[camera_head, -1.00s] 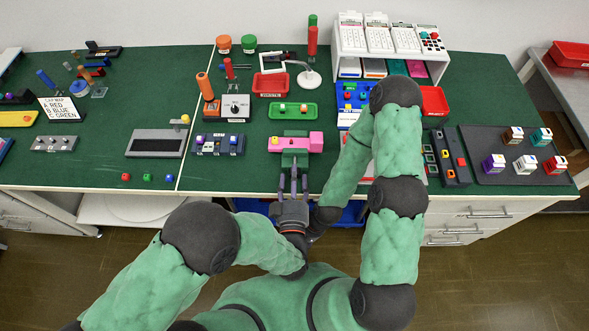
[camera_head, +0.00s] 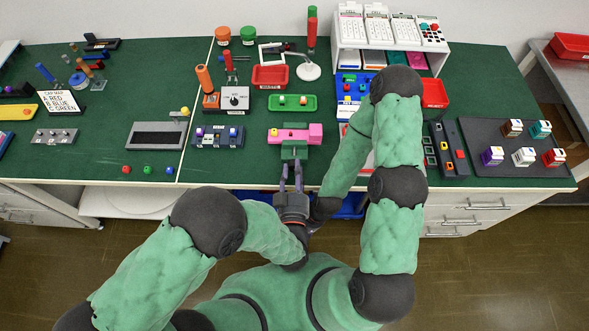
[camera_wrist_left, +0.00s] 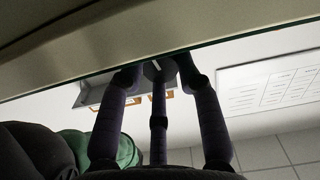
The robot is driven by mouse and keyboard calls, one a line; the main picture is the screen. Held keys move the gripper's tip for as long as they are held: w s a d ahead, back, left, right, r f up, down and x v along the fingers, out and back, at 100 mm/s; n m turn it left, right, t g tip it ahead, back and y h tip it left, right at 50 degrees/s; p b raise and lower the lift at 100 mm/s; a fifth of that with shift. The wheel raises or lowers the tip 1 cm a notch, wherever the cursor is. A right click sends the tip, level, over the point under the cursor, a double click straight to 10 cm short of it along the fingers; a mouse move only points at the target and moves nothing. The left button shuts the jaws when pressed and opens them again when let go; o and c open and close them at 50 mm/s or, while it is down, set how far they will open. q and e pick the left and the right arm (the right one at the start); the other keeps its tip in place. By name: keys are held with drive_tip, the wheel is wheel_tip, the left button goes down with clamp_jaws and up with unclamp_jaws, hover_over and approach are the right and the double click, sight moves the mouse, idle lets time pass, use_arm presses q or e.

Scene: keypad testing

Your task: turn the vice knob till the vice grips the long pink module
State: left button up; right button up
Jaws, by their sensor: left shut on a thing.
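The long pink module (camera_head: 312,134), with a yellow and a red button, lies across the green vice (camera_head: 294,152) at the table's front edge. I cannot tell whether the jaws touch it. My left gripper (camera_head: 291,168) reaches the vice from the front, its fingers shut around the knob. In the left wrist view, the fingertips (camera_wrist_left: 158,72) close around the dark vice knob (camera_wrist_left: 153,71), which bears a white mark. My right arm folds back down, its dark end part beside my left wrist; its fingertips are hidden.
My right forearm passes close on the right. The table's front edge (camera_wrist_left: 240,22) runs just above the left fingers in the wrist view.

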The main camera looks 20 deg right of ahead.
use_arm(q)
drive_tip(key=shift+w+r+m, duration=0.2)
drive_tip(key=shift+r+m, duration=0.15)
drive_tip(key=shift+m, duration=0.55)
drive_tip(key=o, duration=1)
drive_tip(key=shift+o, duration=0.4)
drive_tip(key=shift+a, duration=0.15)
drive_tip(key=shift+s+f, duration=0.1)
drive_tip(key=shift+s+f, duration=0.15)
drive_tip(key=shift+f, duration=0.15)
